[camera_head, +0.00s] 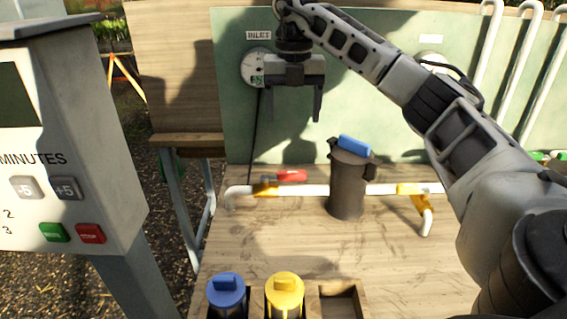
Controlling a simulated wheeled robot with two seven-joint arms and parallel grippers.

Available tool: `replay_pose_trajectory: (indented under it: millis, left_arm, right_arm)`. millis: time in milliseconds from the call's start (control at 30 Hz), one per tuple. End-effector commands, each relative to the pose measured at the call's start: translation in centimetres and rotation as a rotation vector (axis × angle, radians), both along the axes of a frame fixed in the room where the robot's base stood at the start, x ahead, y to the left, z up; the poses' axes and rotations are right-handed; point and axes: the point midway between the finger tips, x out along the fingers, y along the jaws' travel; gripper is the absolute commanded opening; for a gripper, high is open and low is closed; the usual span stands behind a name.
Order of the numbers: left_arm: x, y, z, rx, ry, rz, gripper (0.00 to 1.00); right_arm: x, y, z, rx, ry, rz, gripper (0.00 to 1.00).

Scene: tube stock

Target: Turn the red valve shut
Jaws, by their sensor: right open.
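The red valve handle (291,176) sits on a brass valve body (265,188) on the white pipe (312,190) at the back of the wooden bench. The handle points right from the body, roughly along the pipe. My right gripper (292,118) is open and empty, fingers down. In the picture it is above the handle and apart from it, in front of the green panel. My left gripper is not in view.
A dark canister with a blue top (347,185) stands at the pipe, right of the handle. Blue-topped (227,292) and yellow-topped (285,290) canisters sit in front slots, beside an empty slot (342,302). A timer box (70,160) stands left. The bench middle is clear.

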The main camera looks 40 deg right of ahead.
Motion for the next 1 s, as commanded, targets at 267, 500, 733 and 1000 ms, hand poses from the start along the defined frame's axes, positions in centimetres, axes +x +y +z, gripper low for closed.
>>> replay_pose_trajectory:
  millis: [267, 500, 733, 1000]
  left_arm:
    - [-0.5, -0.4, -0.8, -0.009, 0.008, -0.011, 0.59]
    - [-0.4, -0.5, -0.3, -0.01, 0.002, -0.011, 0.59]
    - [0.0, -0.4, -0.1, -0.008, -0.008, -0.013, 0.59]
    - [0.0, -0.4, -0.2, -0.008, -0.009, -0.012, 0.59]
  right_arm:
    - [-0.1, 0.1, -6.5, 0.0, 0.005, 0.004, 0.71]
    - [0.0, 0.1, -11.0, 0.001, 0.003, 0.004, 0.71]
    - [0.0, 0.1, -13.4, 0.002, 0.001, 0.005, 0.71]
    - [0.1, 0.1, -13.8, 0.002, -0.001, 0.005, 0.71]
